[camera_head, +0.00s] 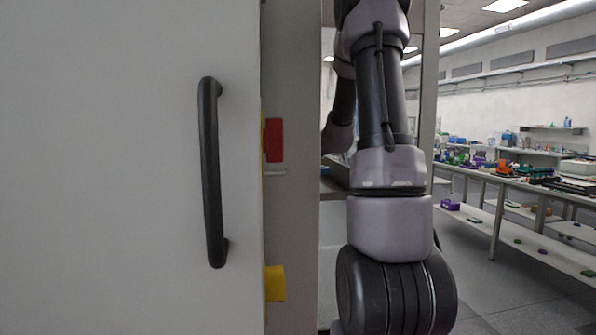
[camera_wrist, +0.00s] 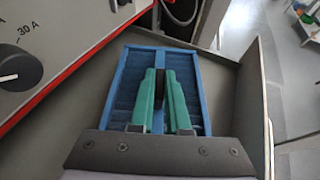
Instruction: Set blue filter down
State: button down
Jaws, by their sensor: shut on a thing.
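The blue filter (camera_wrist: 129,86) is a rectangular blue frame with dark blue panels and a middle bar, seen in the wrist view. My gripper (camera_wrist: 161,78) has two green fingers and is shut on the filter at its middle. A dark part shows between the fingers. The filter lies over a grey surface with a raised edge on the right; I cannot tell whether it touches that surface. In the head view my arm hangs down in the middle, and I cannot make out my gripper there.
A grey panel with a black knob (camera_wrist: 13,72) and a red edge stands left of the filter in the wrist view. In the head view, a white door with a black handle (camera_head: 210,172) fills the left. Benches with several items (camera_head: 520,180) stand at right beyond open floor.

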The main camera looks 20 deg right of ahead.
jog(key=shift+a+f, duration=0.15)
jog(key=shift+f, duration=1.9)
jog(key=shift+f, duration=0.2)
jog(key=c, duration=0.9)
grip_release()
jog(key=shift+r, duration=0.15)
